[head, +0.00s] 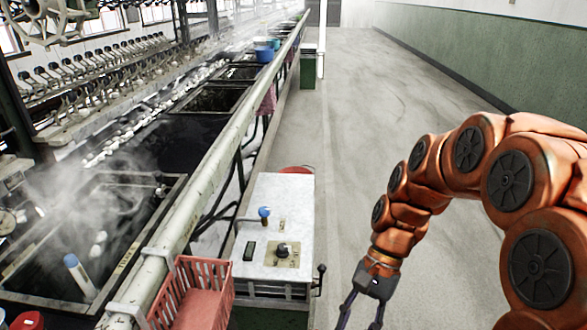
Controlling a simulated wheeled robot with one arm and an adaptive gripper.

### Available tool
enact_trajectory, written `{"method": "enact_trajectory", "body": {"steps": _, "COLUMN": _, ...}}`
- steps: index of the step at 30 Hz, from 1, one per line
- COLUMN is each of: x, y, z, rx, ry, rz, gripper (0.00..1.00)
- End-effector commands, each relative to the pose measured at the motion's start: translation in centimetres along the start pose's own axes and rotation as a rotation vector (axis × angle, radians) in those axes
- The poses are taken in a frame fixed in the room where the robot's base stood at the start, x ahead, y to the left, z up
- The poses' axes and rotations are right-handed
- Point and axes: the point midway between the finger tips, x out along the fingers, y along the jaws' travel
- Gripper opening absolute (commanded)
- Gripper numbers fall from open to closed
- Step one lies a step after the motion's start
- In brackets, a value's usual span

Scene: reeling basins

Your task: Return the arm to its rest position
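My orange arm (476,170) enters from the right edge and arches over to the left, with its end hanging downward. My gripper (360,318) is at the bottom edge of the head view, right of the white-topped control cabinet and over the grey floor. Its two dark fingers are spread apart, with nothing visible between them. The picture's lower edge cuts off the fingertips.
The control cabinet (285,204) has a lever on its right side. A red crate (206,308) stands left of it. Steaming basins (150,190) and a long pale rail (215,157) run along the left. The aisle floor (350,110) is clear toward the green wall (500,50).

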Motion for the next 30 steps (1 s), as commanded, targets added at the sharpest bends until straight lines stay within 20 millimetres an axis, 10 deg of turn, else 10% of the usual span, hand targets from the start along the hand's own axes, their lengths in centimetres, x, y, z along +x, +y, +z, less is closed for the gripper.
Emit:
{"method": "enact_trajectory", "body": {"steps": 18, "x": -7.2, "y": 8.3, "z": 10.8, "rx": -0.395, "ry": 0.305, "rz": 0.135, "gripper": 0.41}}
{"method": "enact_trajectory", "body": {"steps": 30, "x": -9.3, "y": 12.6, "z": 14.4, "rx": -0.569, "ry": 0.439, "rz": 0.228, "gripper": 0.41}}
